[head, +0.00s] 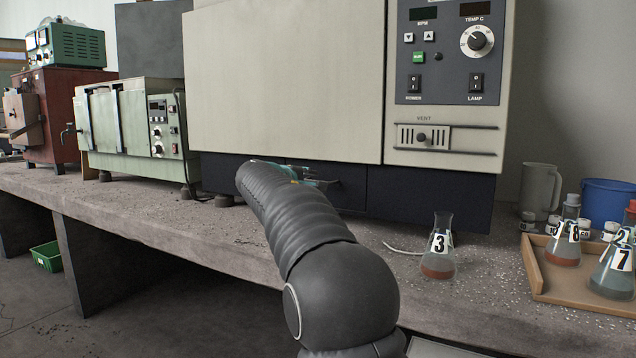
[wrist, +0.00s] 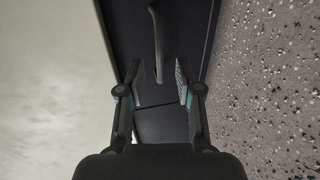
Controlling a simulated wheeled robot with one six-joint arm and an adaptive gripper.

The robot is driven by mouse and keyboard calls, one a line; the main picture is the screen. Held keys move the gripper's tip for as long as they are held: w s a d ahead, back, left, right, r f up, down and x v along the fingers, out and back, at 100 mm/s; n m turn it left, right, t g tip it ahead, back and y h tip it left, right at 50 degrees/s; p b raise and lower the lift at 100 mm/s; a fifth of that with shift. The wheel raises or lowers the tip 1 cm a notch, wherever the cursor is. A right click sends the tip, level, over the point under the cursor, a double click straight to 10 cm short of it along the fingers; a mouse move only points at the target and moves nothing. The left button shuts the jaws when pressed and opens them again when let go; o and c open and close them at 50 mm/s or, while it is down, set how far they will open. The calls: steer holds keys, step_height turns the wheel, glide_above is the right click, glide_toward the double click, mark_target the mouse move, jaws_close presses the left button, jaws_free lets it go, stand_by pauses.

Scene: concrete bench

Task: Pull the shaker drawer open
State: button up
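The shaker (head: 285,75) is a large beige cabinet with a dark blue base. The drawer (head: 225,172) is in that base, and its front looks flush with the panel on its right. A dark bar handle (head: 330,183) shows on the drawer front, partly hidden by my gripper (head: 308,177). In the wrist view my gripper (wrist: 160,78) is open, with a finger on each side. The handle (wrist: 157,40) lies ahead, its near end between the fingertips in the picture. I see no contact, and cannot tell how deep it sits between them.
Flask 3 (head: 439,247) stands on the bench right of my arm, near a white cable (head: 402,249). A wooden tray (head: 535,272) with several flasks, a jug (head: 540,188) and a blue bucket (head: 607,200) are further right.

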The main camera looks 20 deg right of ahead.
mark_target(341, 176)
steer(key=shift+x, duration=2.5)
jaws_close()
